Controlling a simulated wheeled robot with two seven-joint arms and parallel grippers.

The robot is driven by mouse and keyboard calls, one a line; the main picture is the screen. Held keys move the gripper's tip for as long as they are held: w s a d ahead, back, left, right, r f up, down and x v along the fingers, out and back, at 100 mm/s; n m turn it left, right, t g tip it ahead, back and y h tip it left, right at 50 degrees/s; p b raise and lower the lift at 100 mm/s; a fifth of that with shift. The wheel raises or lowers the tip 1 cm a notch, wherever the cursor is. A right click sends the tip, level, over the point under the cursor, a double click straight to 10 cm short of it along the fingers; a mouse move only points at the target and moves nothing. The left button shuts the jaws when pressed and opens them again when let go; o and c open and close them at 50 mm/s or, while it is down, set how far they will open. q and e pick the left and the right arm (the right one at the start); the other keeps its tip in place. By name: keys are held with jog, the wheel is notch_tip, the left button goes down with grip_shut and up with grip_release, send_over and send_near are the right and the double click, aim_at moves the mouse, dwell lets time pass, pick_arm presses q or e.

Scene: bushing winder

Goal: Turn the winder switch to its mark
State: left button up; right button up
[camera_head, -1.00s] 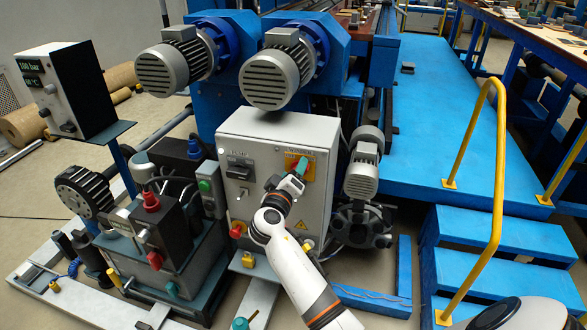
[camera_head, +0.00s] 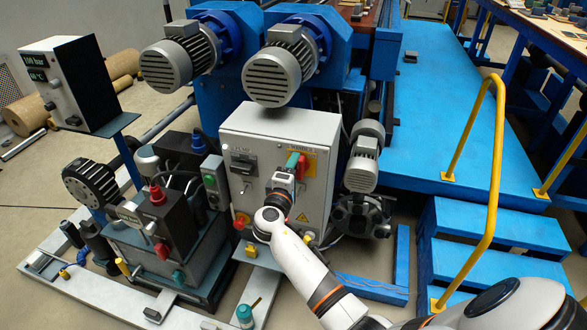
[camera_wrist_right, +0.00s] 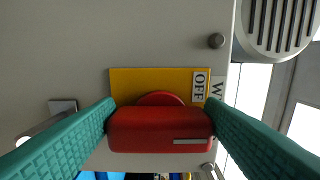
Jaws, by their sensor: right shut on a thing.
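The winder switch (camera_head: 302,168) is a red handle on a yellow plate (camera_head: 311,166), at the upper right of the grey cabinet front. In the right wrist view, the red handle (camera_wrist_right: 160,132) lies across the picture, in front of its yellow plate (camera_wrist_right: 135,84). The fingers partly hide the switch in the head view. My left gripper is not in view.
The cabinet (camera_head: 235,132) also carries a dark pump switch (camera_head: 243,162) and a red knob (camera_head: 241,219). A grey motor (camera_head: 364,160) sits close to the right. A pump unit (camera_head: 165,245) stands left; blue steps (camera_head: 475,225) and a yellow rail (camera_head: 497,150) stand right.

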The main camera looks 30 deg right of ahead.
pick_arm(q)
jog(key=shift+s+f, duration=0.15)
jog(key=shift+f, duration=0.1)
pick_arm(e)
jog(key=shift+f, duration=0.1)
jog(key=o, duration=1)
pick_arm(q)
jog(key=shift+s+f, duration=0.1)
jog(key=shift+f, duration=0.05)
pick_arm(e)
jog(key=shift+v, duration=6.05)
